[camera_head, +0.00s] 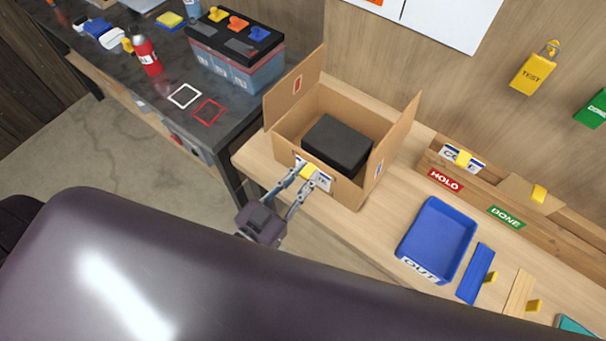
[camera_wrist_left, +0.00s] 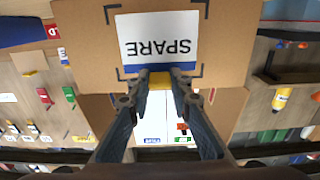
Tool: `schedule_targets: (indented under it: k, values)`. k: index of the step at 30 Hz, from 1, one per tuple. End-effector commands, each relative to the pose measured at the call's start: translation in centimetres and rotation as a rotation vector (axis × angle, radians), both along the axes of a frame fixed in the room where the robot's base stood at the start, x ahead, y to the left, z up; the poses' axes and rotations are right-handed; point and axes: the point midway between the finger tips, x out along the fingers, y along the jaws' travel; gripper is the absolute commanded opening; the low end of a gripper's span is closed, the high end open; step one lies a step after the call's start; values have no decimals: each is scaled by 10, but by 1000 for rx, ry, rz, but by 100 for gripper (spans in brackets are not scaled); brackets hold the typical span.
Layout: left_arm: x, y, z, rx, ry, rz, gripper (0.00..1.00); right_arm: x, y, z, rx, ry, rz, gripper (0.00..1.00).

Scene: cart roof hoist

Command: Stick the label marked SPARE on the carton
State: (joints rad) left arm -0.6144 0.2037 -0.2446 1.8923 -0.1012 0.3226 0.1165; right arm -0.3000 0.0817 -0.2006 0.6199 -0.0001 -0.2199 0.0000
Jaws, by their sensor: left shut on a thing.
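The open cardboard carton (camera_head: 347,194) stands on the wooden bench with its flaps up and a black block (camera_head: 337,144) inside. My left gripper (camera_head: 305,176) is at the carton's front wall, shut on the yellow tab (camera_wrist_left: 158,79) of the SPARE label (camera_wrist_left: 158,40). The white label with a blue edge lies flat against or very close to the carton (camera_wrist_left: 232,45), between black corner marks. I cannot tell whether it touches. In the head view the label (camera_head: 322,180) is partly hidden by the gripper. My right gripper is not in view.
A blue OUT tray (camera_head: 440,234) and a blue strip (camera_head: 475,273) lie on the bench to the right. A wooden rack (camera_head: 474,178) with HOLD and DONE signs stands behind. A dark table (camera_head: 178,125) with a battery (camera_head: 243,62) is at the left.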

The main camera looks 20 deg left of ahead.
Motion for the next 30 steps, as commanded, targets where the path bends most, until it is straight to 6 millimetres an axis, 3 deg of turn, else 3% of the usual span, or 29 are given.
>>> schedule_targets:
  k: [13, 14, 18, 25, 30]
  values:
    - [1, 0, 1, -1, -2, 0, 0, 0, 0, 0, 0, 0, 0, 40]
    - [1, 0, 1, -1, -2, 0, 22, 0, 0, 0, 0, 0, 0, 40]
    - [1, 0, 1, -1, -2, 0, 38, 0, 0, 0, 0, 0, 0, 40]
    - [1, 0, 0, 0, -1, 0, 41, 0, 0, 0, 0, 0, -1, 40]
    - [1, 0, 0, 0, 0, 0, 57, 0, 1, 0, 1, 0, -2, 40]
